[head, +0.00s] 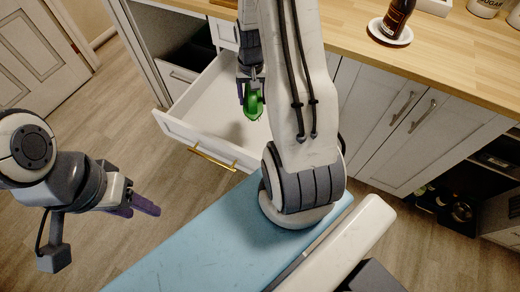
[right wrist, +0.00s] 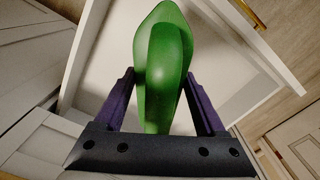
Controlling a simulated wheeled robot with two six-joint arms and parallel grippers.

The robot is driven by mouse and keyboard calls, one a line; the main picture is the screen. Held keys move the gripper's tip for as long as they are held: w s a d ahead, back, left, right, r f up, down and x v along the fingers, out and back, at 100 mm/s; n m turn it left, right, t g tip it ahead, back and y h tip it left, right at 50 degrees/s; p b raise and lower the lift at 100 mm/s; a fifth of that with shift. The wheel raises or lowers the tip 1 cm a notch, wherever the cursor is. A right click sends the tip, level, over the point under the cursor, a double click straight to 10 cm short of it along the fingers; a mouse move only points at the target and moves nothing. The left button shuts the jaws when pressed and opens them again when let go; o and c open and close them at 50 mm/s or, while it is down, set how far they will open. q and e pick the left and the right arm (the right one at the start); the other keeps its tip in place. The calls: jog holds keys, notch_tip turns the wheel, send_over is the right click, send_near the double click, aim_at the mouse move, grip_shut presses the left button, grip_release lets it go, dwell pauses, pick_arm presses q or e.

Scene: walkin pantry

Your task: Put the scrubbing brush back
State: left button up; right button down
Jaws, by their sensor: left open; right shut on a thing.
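The scrubbing brush (head: 254,104) is green and smooth. My right gripper (head: 252,88) is shut on it and holds it over an open white drawer (head: 176,128). In the right wrist view the brush (right wrist: 163,60) sits between my two dark fingers, with the pale drawer floor behind it. I cannot tell how high it is above that floor. Its bristles are hidden. My left gripper (head: 143,204) is open and empty, off to the left, away from the drawer.
The drawer has a brass handle (head: 212,160) and no other item shows in it. A wooden counter (head: 345,32) runs above, with a brown bottle (head: 398,18) on a white plate (head: 390,35). Shut cabinet doors (head: 383,115) stand to the right. Floor at left is clear.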

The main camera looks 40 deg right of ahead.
jog(key=s+d+f+m+b, duration=0.6)
jog(key=d+f+b, duration=0.2)
jog(key=d, duration=0.3)
jog(key=b, duration=0.1)
send_over(259, 139)
notch_tip(259, 139, down, 7)
jog(key=shift+s+r, duration=0.1)
jog(key=shift+r, duration=0.05)
jog(key=shift+a+f, duration=0.1)
jog(key=shift+f, duration=0.15)
pick_arm(q)
notch_tip(259, 139, down, 12)
jog(key=shift+b, duration=0.35)
pick_arm(e)
jog(key=shift+f, duration=1.8)
jog(key=shift+f, duration=0.2)
grip_release()
pick_arm(q)
jog(key=shift+f, duration=0.15)
pick_arm(e)
jog(key=shift+r, duration=0.1)
